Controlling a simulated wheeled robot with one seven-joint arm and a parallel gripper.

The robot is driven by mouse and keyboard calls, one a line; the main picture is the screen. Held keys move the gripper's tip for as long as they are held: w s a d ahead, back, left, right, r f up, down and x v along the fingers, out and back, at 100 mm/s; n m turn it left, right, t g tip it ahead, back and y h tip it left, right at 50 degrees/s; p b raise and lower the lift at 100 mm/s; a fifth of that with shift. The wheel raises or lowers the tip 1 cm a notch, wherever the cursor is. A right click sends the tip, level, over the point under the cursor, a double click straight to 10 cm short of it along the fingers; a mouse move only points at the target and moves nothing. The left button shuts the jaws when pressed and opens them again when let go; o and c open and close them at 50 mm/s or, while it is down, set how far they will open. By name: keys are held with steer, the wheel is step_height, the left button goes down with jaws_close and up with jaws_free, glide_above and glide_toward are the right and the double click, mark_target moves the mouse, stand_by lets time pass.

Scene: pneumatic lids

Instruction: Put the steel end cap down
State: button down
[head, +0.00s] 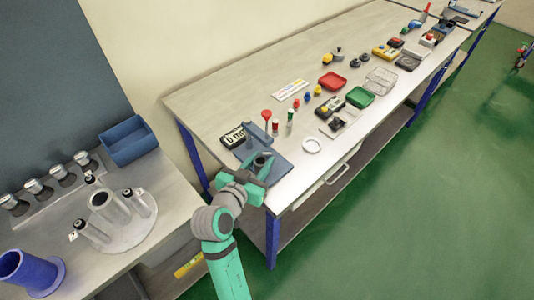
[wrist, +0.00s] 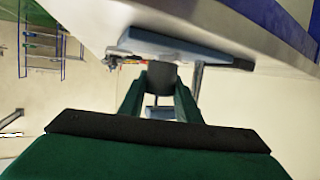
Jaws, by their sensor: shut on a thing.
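My gripper (head: 261,168) is at the near left corner of the long workbench, its green fingers closed around a small dark grey round piece, the steel end cap (head: 261,160). In the wrist view the cap (wrist: 162,75) shows as a dark grey cylinder between the fingertips of my gripper (wrist: 161,90). The cap is over or close to a blue-grey base plate (head: 284,168) with an upright post. Whether the cap touches the plate cannot be told.
A 0 mm display (head: 233,136) stands behind the plate. Several trays and tools line the workbench (head: 215,100). A side table at left holds a grey cylinder fixture (head: 104,206) and blue bin (head: 128,142).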

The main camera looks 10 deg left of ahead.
mark_target(263, 159)
steer(key=shift+w+d, duration=0.15)
steer(key=shift+w, duration=0.65)
steer(key=x, duration=0.3)
steer(key=shift+f, duration=0.3)
steer(key=c, duration=1.3)
jaws_free()
steer(key=v, duration=1.2)
steer(key=shift+s, duration=0.1)
